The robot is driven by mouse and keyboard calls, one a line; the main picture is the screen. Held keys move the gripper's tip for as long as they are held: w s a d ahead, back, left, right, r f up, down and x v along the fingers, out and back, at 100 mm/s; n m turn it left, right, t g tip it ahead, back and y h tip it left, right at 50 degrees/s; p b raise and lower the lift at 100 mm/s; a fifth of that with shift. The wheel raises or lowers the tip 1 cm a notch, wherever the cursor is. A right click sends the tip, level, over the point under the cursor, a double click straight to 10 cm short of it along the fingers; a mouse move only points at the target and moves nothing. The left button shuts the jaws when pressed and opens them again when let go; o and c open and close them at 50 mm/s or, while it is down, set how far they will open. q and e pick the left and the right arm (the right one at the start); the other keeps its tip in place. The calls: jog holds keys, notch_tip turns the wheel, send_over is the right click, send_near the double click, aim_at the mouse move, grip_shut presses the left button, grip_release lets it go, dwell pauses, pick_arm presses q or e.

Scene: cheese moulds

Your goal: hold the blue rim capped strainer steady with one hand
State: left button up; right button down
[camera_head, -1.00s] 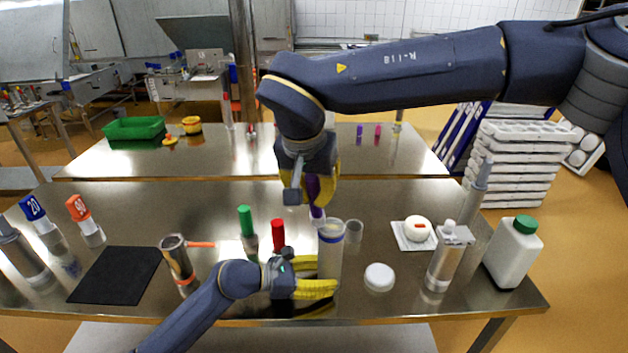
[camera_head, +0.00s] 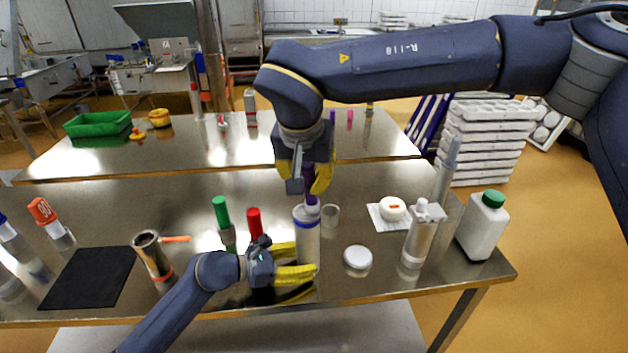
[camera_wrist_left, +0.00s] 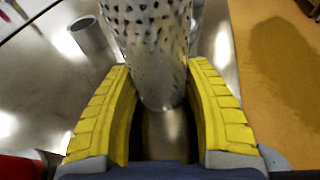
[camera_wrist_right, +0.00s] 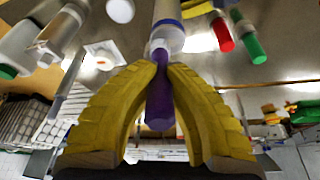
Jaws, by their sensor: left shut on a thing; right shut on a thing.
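The blue-rimmed strainer (camera_head: 307,240) stands upright near the table's front edge. In the left wrist view its perforated metal wall (camera_wrist_left: 150,45) sits between the yellow fingers. My left gripper (camera_head: 306,258) is shut on it low on its side. My right gripper (camera_head: 311,186) is above the strainer, shut on a purple-handled tool (camera_wrist_right: 160,103) that points down. The tool's pale tip (camera_head: 312,208) is at the strainer's mouth; I cannot tell whether it touches or is inside. The strainer's blue rim (camera_wrist_right: 168,22) also shows in the right wrist view.
A small metal cup (camera_head: 331,216) stands close behind right of the strainer, and a white disc (camera_head: 357,258) lies to its right. Red-capped (camera_head: 254,222) and green-capped (camera_head: 221,212) items stand left. A metal jug (camera_head: 152,258) and black mat (camera_head: 88,278) are farther left.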

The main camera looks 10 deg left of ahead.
jog(key=s+a+r, duration=0.1)
jog(key=a+r, duration=0.3)
jog(key=r, duration=0.4)
dwell(0.7)
pick_arm(q)
jog(key=o, duration=0.9)
jog(key=shift+a, duration=0.1)
